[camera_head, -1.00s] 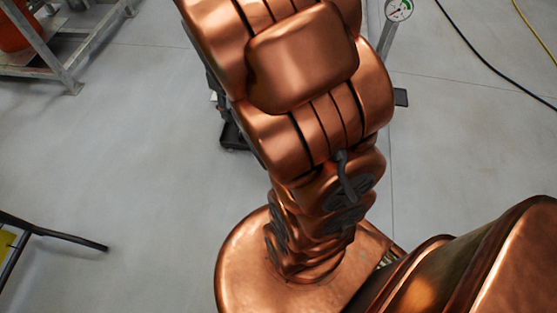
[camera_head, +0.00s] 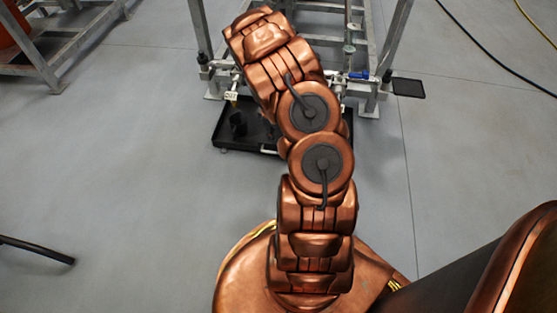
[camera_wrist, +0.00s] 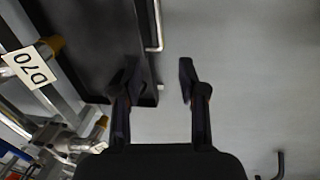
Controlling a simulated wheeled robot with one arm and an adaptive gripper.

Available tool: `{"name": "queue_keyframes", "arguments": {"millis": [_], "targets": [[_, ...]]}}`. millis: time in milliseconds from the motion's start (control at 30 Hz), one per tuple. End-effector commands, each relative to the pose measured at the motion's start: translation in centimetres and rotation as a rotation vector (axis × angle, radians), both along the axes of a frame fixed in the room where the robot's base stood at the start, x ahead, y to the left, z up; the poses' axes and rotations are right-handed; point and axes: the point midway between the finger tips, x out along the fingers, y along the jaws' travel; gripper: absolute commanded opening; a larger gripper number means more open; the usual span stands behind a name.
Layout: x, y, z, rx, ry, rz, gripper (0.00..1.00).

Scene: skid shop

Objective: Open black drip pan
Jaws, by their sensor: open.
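The black drip pan (camera_head: 262,137) lies low on the floor under the front of a metal skid frame, partly hidden by my arm. The left finger overlaps the pan's edge in the picture; the right finger is over bare floor. Contact cannot be told. The gripper is hidden in the head view.
The grey skid frame (camera_head: 367,85) stands behind the pan, with a blue-handled valve (camera_head: 358,75) and a small dark plate (camera_head: 408,87) at its right. Another metal frame (camera_head: 55,62) is upper left.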

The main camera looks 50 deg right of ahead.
Motion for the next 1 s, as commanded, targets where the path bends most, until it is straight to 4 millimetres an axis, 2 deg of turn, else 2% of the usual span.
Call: {"name": "queue_keyframes", "arguments": {"millis": [33,100,200,533,800,1000], "targets": [[-0.2,-0.6,-3.3,-0.001,0.0,0.011,0.41],[-0.3,-1.2,-5.7,-0.006,-0.002,0.035,0.41],[-0.3,-1.9,-7.8,-0.013,-0.006,0.058,0.41],[-0.3,-2.6,-10.7,-0.02,-0.007,0.077,0.41],[0.2,-3.1,-14.5,-0.02,-0.01,0.078,0.41],[0.3,-3.4,-16.3,-0.02,-0.008,0.078,0.41]]}}
